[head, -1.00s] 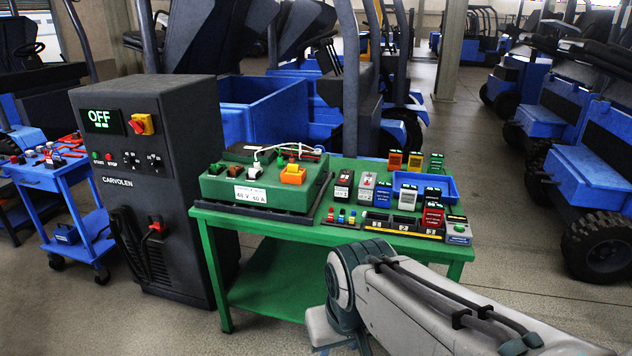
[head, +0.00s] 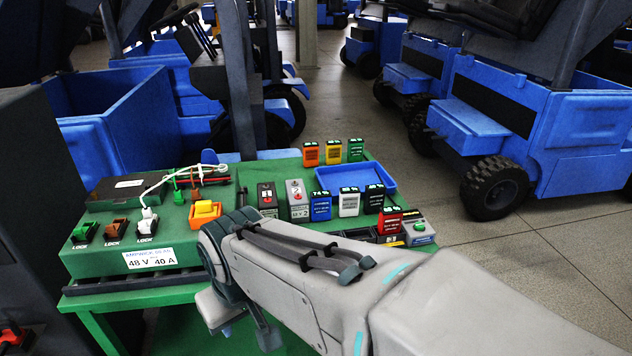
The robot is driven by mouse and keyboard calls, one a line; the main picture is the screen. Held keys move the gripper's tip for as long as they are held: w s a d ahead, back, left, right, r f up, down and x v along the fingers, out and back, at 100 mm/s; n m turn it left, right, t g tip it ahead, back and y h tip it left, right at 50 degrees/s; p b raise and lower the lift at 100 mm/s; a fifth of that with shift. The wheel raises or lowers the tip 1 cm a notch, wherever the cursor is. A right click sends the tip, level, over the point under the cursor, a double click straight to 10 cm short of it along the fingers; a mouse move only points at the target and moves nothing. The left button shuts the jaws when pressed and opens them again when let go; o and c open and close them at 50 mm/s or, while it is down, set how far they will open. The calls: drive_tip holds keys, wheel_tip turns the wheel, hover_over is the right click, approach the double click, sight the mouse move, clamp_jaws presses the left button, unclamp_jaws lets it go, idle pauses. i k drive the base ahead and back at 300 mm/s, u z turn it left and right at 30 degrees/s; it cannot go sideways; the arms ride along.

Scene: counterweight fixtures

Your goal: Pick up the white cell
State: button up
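The white cell (head: 348,203) stands upright on the green table, in front of the blue tray. A blue cell (head: 320,207) stands to its left and a black cell (head: 374,199) to its right, with small gaps between them. My arm reaches across the front of the table from the lower right, and its near links cover part of the tabletop. My gripper is not in view, so I cannot see whether it is open or shut.
A blue tray (head: 378,177) lies behind the cells. Orange, yellow and green cells stand at the back edge. A red cell (head: 389,222) stands front right. A green battery case (head: 107,257) with cables fills the left. Parked blue vehicles stand beyond.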

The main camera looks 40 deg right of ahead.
sight(349, 196)
drive_tip(key=z, duration=0.8)
drive_tip(key=i, duration=0.85)
drive_tip(key=z, duration=0.9)
